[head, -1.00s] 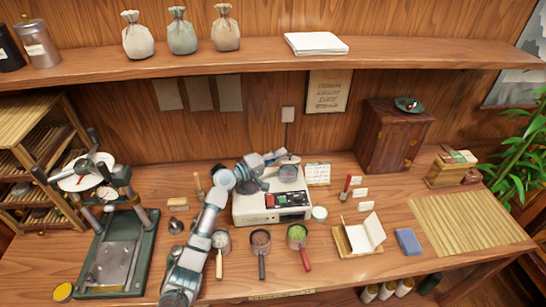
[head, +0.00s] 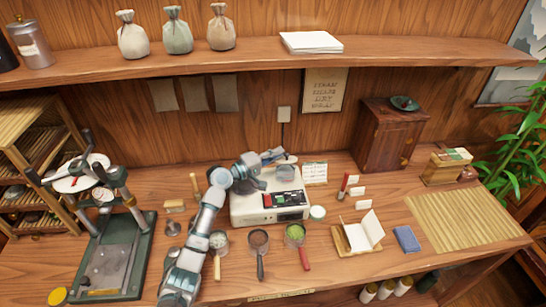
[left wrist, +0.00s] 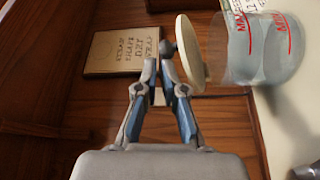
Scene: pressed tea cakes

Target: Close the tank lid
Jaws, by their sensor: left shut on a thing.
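The clear water tank (left wrist: 262,50) with red markings stands on the white machine (head: 268,208); in the head view its body (head: 286,173) is partly behind my left gripper. The pale round lid (left wrist: 190,52) shows nearly edge-on at the tank's mouth, slightly tilted to it. I cannot tell whether its rim touches the tank all round. The lid has a dark round knob (left wrist: 168,48). My left gripper (left wrist: 158,68) is shut at this knob, and in the head view it (head: 276,155) is above the machine's back. My right gripper is out of view.
A press (head: 110,250) stands at left. Several handled cups, including one with green contents (head: 295,232), sit before the machine. A small card (head: 314,173) stands close to the tank's right. A wooden cabinet (head: 390,135) is behind right. The bamboo mat (head: 465,218) is bare.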

